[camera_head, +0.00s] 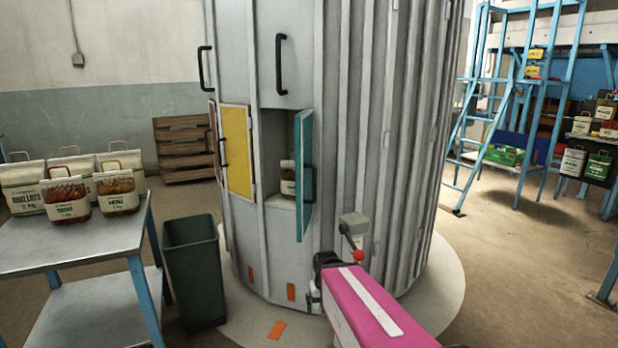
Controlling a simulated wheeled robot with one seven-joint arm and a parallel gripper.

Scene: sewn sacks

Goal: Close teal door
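The teal door (304,172) stands swung open on the grey ribbed cylinder (345,60), hinged at the right side of its compartment. It has a dark bar handle (310,184). Inside the open compartment a sack (288,178) stands upright on the floor of the opening. My pink arm reaches in from the bottom right, below and right of the teal door. At its far end is a dark part of my gripper (326,262). The fingers are too small and hidden to read. I see no contact with the door.
A closed yellow door (237,150) is left of the opening. A lever with a red knob (354,250) sticks out near my arm. A dark green bin (194,275) and a metal table (70,248) with several sacks are left.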

